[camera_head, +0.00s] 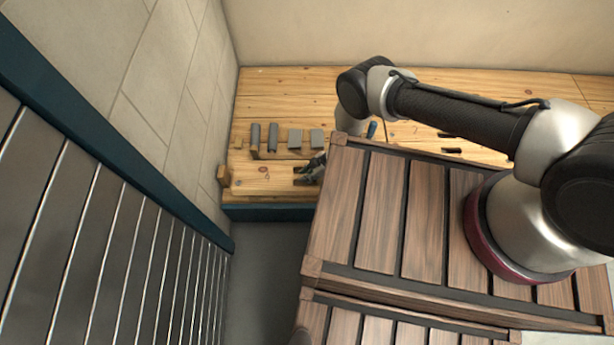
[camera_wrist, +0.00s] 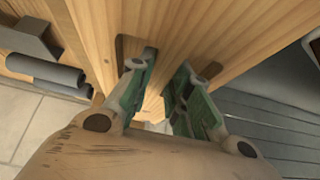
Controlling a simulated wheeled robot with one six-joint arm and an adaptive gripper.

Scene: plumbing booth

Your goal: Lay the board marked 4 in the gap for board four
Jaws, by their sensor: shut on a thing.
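The pale wooden board marked 4 (camera_head: 262,178) is at the front left of the wooden worktop in the head view, with a dark 4 on its face. My gripper (camera_head: 308,170) is at its right part. In the wrist view, the fingers of my gripper (camera_wrist: 163,92) reach into two slots of the board (camera_wrist: 175,25) and are shut on the wood between them. The gap for board four cannot be made out. I cannot tell whether the board rests on the worktop frame or hangs just above it.
Grey pipe pieces (camera_head: 272,137) and grey blocks (camera_head: 295,138) stand on a wooden rack behind the board. A small wooden block (camera_head: 223,175) is at the left end, by the tiled wall (camera_head: 165,85). Grey floor (camera_head: 262,265) shows in front.

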